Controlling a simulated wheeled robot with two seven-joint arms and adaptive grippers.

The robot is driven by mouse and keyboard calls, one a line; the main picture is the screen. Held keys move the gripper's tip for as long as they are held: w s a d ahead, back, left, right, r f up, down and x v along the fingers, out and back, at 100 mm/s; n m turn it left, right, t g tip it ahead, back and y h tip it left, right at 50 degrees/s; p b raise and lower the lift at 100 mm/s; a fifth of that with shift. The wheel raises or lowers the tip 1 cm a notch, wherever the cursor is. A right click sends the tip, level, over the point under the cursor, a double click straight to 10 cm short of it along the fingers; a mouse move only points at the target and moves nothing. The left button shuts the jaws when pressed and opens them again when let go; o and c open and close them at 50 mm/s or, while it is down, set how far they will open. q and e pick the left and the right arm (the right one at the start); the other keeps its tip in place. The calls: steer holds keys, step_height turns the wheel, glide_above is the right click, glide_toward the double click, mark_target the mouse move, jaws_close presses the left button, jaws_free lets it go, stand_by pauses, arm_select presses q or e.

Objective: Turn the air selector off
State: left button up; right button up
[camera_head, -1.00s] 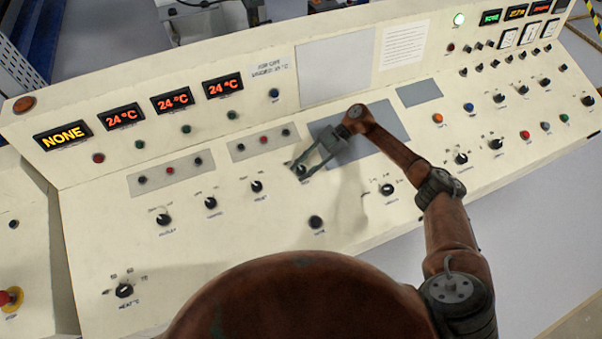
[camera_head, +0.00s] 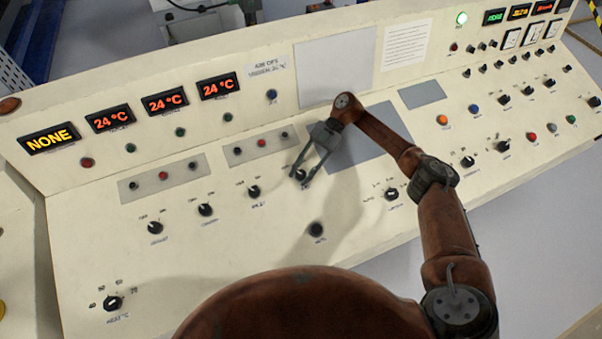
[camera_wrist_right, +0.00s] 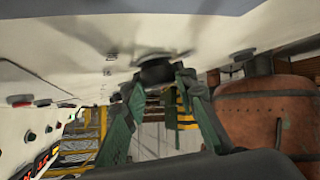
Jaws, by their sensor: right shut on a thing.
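A small black selector knob (camera_head: 300,174) sits on the cream console's sloping panel, at the right end of a row of similar knobs. Its label is too blurred to read. My right gripper (camera_head: 301,179) reaches down to it from the upper right, its two green-grey fingers on either side of the knob and shut on it. In the right wrist view, the dark knob (camera_wrist_right: 155,72) shows between the fingertips (camera_wrist_right: 161,84). The fingers partly hide the knob, and its pointer direction cannot be made out. My left gripper is not in view.
Other knobs stand to the left, such as one (camera_head: 253,191) close by. A black round button (camera_head: 316,230) is below and another selector (camera_head: 391,194) to the right. Orange displays (camera_head: 48,138) line the upright back panel. A grey plate (camera_head: 362,150) lies under my right forearm.

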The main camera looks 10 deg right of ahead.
steer(key=o, duration=1.2)
steer(key=shift+c, duration=0.2)
steer(key=v, duration=1.2)
